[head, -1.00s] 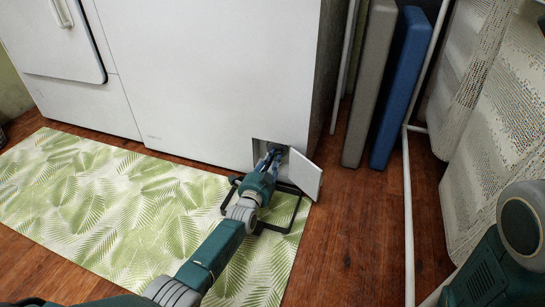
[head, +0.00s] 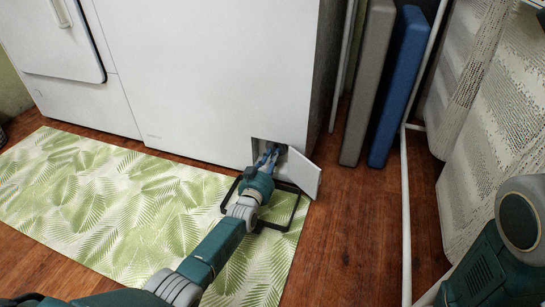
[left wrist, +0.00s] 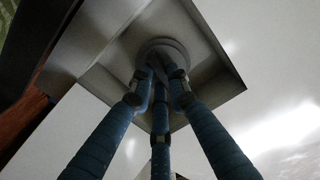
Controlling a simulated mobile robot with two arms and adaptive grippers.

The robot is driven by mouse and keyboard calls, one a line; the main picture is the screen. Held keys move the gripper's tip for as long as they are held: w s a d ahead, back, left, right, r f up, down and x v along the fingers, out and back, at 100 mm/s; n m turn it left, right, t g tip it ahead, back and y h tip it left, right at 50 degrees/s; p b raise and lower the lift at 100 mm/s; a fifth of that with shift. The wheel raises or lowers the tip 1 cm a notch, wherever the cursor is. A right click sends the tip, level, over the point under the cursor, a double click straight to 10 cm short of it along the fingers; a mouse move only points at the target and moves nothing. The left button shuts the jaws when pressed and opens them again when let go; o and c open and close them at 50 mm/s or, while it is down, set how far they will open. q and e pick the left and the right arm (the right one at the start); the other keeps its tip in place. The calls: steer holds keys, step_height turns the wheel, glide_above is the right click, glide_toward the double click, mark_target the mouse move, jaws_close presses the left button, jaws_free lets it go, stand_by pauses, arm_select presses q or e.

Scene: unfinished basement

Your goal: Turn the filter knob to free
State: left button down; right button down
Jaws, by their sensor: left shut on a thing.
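The white appliance (head: 215,70) has a small square opening (left wrist: 95,75) low at its right corner, with its white flap (head: 304,174) hanging open to the right. Inside the recess is the round grey filter knob (left wrist: 163,50), seen in the left wrist view. My left gripper (head: 271,153) reaches into the opening from the front. In the left wrist view its blue fingers (left wrist: 160,75) are closed around the knob, and their tips cover part of it. The knob's markings cannot be read. In the head view the knob is hidden by the fingers. My right gripper is not seen.
A leaf-patterned mat (head: 110,195) lies on the wooden floor before the appliance. A black frame (head: 288,213) is around my left wrist. Grey (head: 367,85) and blue (head: 399,90) panels, a white rack (head: 405,210) and hanging cloth (head: 500,130) stand to the right.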

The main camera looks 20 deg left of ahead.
arm_select(q)
steer(key=shift+n, duration=1.1)
steer(key=c, duration=1.7)
jaws_free()
steer(key=shift+o, duration=0.2)
